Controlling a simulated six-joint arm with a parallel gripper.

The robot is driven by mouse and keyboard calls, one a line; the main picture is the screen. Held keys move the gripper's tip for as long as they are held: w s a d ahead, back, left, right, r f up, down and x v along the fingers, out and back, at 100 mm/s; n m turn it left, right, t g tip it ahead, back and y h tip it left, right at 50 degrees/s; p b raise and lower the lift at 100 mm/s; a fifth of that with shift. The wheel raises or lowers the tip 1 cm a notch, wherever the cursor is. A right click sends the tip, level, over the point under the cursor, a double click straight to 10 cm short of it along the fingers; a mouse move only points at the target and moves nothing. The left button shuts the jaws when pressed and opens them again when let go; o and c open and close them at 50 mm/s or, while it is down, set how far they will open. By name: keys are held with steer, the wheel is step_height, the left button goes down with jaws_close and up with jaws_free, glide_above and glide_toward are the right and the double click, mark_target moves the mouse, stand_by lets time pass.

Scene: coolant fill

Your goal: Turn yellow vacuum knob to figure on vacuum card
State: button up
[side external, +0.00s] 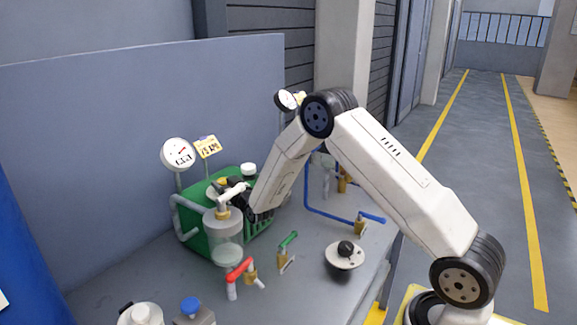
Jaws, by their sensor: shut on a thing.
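My gripper (231,186) reaches down from the right over the green unit (193,207). Its dark jaws are shut at a small yellow knob (222,181), which is mostly hidden by them. A white dial gauge (178,155) stands on a post behind and left of the gripper. Its needle and scale are too small to read. A yellow card (207,146) with dark figures is mounted to the right of the gauge; I cannot read the figures surely.
A clear cylinder (228,243) with a white-handled valve stands in front of the green unit. Red (239,269), green (288,240) and blue (371,218) valve handles rise from the grey bench.

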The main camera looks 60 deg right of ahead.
steer(key=o, duration=1.3)
steer(key=shift+r, duration=0.1)
steer(key=shift+c, duration=0.2)
steer(key=shift+s, duration=0.1)
steer(key=v, duration=0.7)
steer(key=shift+s, duration=0.25)
steer(key=shift+a, duration=0.1)
